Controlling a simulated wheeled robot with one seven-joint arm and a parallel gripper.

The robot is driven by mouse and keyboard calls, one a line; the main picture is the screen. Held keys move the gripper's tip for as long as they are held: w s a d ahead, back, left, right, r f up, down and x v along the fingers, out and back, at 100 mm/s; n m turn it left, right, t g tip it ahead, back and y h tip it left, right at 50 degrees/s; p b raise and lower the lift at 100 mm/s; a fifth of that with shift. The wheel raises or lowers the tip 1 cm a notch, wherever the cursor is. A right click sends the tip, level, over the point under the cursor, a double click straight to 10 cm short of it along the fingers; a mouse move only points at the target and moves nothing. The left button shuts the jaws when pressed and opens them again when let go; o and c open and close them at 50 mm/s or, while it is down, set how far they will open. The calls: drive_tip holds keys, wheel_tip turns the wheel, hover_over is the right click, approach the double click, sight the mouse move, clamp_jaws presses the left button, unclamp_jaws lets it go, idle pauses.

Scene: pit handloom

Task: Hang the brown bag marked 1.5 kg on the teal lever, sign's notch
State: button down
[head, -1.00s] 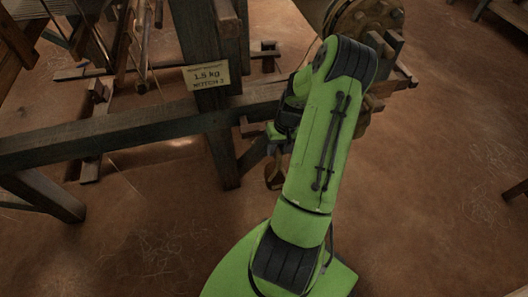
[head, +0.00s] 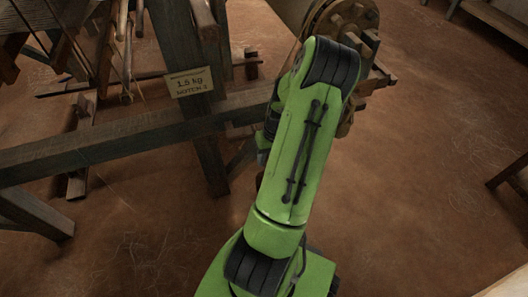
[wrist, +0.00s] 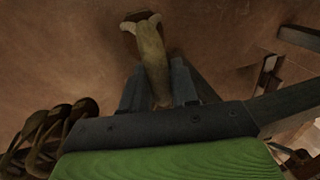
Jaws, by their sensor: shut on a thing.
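In the wrist view my gripper (wrist: 156,84) is shut on a tan-olive thing (wrist: 151,50) with a brown loop-like end. It looks like the bag, but no weight mark is readable. In the head view my arm hides the gripper and nearly all of the bag. The sign (head: 191,82) on the dark loom post reads 1.5 kg and NOTCH with a digit too blurred to be sure of. I cannot pick out the teal lever for certain in either view.
A long grey-blue loom beam (head: 100,143) crosses left of my arm, joined to the dark post (head: 175,40). A wooden wheel (head: 345,18) stands behind my arm. Several dark brown loops (wrist: 40,132) lie at lower left in the wrist view. Brown floor (head: 420,180) at right is open.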

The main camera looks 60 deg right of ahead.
drive_tip(key=shift+s+a+r+p, duration=0.15)
drive_tip(key=shift+s+a+r, duration=0.15)
drive_tip(key=shift+s+a, duration=0.7)
drive_tip(key=shift+s+a+r+p, duration=0.15)
drive_tip(key=shift+s+a+r, duration=0.1)
drive_tip(key=shift+s+a, duration=0.75)
drive_tip(key=shift+w, duration=0.2)
